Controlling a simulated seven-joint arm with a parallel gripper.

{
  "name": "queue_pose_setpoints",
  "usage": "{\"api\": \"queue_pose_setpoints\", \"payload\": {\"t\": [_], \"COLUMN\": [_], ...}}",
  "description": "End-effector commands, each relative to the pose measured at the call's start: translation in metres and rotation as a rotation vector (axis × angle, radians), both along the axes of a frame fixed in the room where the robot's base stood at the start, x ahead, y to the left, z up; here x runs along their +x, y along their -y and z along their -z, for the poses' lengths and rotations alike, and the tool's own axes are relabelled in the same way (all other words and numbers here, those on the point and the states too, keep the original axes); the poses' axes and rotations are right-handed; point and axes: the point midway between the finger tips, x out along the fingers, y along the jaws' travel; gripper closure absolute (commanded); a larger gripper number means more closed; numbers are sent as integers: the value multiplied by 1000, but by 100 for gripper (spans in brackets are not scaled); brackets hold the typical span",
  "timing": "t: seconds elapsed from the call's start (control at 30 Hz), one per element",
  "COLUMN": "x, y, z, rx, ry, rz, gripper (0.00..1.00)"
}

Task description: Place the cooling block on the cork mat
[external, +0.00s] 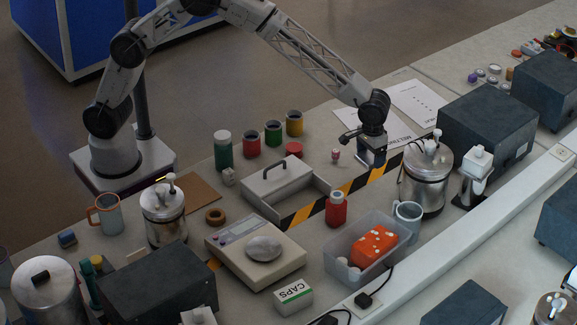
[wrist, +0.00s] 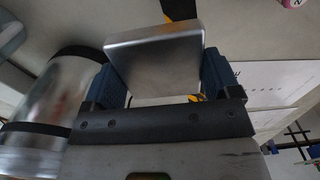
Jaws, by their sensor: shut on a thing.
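The cooling block is a silvery metal block (wrist: 153,57) with a flat top, between the two blue fingers of my gripper (wrist: 160,78) in the wrist view. My gripper (external: 371,157) is shut on it. In the external view the gripper is at the right, above the bench near the striped tape, and the block is hard to make out there. The cork mat (external: 201,191) is a flat brown sheet on the bench at the left, beside my base. Its near left part is hidden behind a metal flask. My gripper is far to the right of the mat.
A metal flask (external: 164,222) and a cork ring (external: 215,216) stand near the mat. A large metal flask (external: 426,178) stands close right of the gripper.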

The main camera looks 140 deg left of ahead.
Motion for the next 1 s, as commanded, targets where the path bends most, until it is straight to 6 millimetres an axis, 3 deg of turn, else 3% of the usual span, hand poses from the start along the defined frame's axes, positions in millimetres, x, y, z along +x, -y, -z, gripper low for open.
{"api": "queue_pose_setpoints", "payload": {"t": [0.37,0.57,0.77,1.0], "x": [0,-3,-13,-33], "y": [1,13,41,92], "z": [-1,-3,-9,-18], "rx": [1,0,0,0], "ry": [1,0,0,1], "rz": [2,18,61,139], "gripper": [53,53,53,53]}}
